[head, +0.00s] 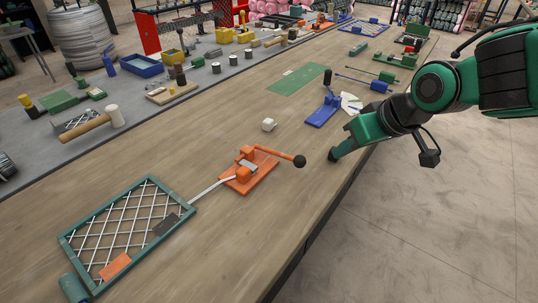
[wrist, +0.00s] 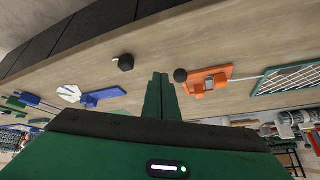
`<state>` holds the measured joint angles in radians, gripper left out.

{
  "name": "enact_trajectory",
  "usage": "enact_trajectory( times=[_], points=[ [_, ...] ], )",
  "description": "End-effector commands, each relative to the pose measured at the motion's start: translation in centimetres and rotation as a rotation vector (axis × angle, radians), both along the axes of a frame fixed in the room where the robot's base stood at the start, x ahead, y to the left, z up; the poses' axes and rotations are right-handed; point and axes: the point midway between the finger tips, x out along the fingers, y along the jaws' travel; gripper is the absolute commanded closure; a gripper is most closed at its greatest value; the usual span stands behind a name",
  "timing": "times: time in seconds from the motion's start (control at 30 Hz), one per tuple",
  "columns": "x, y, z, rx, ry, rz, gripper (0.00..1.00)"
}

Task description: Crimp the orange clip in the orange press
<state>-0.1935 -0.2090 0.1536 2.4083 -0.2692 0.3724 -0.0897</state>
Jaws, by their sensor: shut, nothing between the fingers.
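The orange press (head: 250,178) sits on the bench right of the mesh frame. Its lever (head: 275,154) reaches out to the right and ends in a black knob (head: 299,161). The press also shows in the wrist view (wrist: 215,75), with the knob (wrist: 180,75) close to my fingers. A pale strip (head: 212,190) runs from the press to the frame. I cannot make out a separate orange clip at the press. My gripper (head: 333,156) is shut and empty, low over the bench's right edge, right of the knob and apart from it; its fingers show in the wrist view (wrist: 160,78).
The green mesh frame (head: 68,246) has an orange and a dark patch. A pale block (head: 269,125), a blue press (head: 323,113) and a green mat (head: 298,79) lie farther back. A mallet (head: 88,127) lies left. Bare wood surrounds the orange press.

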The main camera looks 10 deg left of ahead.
Motion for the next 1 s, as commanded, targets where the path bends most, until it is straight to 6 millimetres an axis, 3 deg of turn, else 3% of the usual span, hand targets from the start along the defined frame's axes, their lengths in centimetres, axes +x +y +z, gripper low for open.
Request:
enact_trajectory(
  times=[0.03,0.23,0.47,0.7,1.0],
  points=[
    [0.0,0.0,0.0,0.0,0.0,0.0,1.0],
    [0.4,0.3,-0.6,0.004,0.017,0.054,0.54],
    [1.5,1.7,-1.9,0.073,0.05,0.318,0.54],
    [2.5,1.9,-1.3,0.195,0.004,0.562,0.54],
    [2.6,2.6,-1.3,0.241,-0.029,0.641,0.54]
  ],
)
